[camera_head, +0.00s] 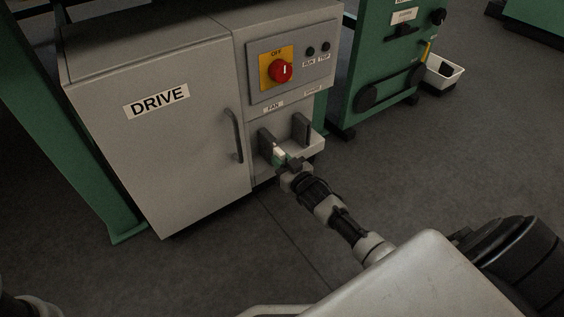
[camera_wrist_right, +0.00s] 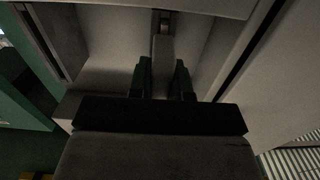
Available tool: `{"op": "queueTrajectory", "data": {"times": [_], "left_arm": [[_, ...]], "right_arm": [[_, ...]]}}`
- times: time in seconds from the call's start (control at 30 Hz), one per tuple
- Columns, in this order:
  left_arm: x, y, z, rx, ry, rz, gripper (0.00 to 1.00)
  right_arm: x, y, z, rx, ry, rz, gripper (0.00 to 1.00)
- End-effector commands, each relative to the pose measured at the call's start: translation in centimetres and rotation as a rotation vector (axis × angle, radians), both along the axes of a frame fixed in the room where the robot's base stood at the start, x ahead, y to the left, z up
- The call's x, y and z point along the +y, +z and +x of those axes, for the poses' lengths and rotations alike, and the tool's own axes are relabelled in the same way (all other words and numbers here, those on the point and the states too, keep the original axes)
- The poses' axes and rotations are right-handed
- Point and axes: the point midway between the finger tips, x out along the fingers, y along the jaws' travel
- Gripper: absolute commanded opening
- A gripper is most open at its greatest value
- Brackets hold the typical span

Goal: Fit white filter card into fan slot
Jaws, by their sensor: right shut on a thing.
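My right gripper (camera_head: 281,156) is at the front of the drive cabinet, below the FAN label (camera_head: 273,106). Its green-tipped fingers (camera_wrist_right: 164,82) are shut on the white filter card (camera_wrist_right: 163,52), which also shows as a small pale patch in the head view (camera_head: 280,153). In the wrist view the card points away from the fingers toward a narrow dark opening with a small grey part at its top. The dark fan slot housing (camera_head: 265,140) is just beyond the fingertips. I cannot tell how far the card is inside it.
A dark upright plate (camera_head: 301,129) stands right of the fan slot, above a pale ledge (camera_head: 317,144). The cabinet door handle (camera_head: 234,135) is to the left. A red switch (camera_head: 281,71) sits above. A white bin (camera_head: 443,73) is on the floor beyond.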

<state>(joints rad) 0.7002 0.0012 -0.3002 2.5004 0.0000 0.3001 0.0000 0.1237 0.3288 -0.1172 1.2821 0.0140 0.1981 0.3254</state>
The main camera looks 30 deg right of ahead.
Motion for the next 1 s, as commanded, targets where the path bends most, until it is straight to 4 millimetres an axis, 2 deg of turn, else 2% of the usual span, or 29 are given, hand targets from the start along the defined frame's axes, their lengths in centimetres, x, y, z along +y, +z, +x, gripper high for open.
{"op": "queueTrajectory", "data": {"times": [0.43, 0.47, 0.63, 0.87, 1.0], "left_arm": [[-0.01, -0.4, 0.05, 0.002, -0.001, -0.001, 0.43], [0.0, -0.37, 0.05, 0.002, -0.001, -0.001, 0.43], [-0.01, -0.34, 0.06, 0.002, -0.001, -0.001, 0.43], [0.0, -0.34, 0.07, 0.002, 0.0, -0.002, 0.43], [0.0, 0.34, 0.07, 0.002, -0.001, -0.001, 0.43]], "right_arm": [[0.03, -0.04, 0.91, 0.0, -0.001, 0.0, 0.0], [0.03, -0.02, 0.9, 0.001, -0.001, 0.0, 0.22], [0.04, 0.01, 0.88, 0.0, -0.001, 0.0, 0.48], [0.05, -0.02, 0.86, 0.001, 0.0, 0.0, 0.48], [0.03, 0.17, 0.21, 0.002, 0.0, 0.001, 0.48]]}}
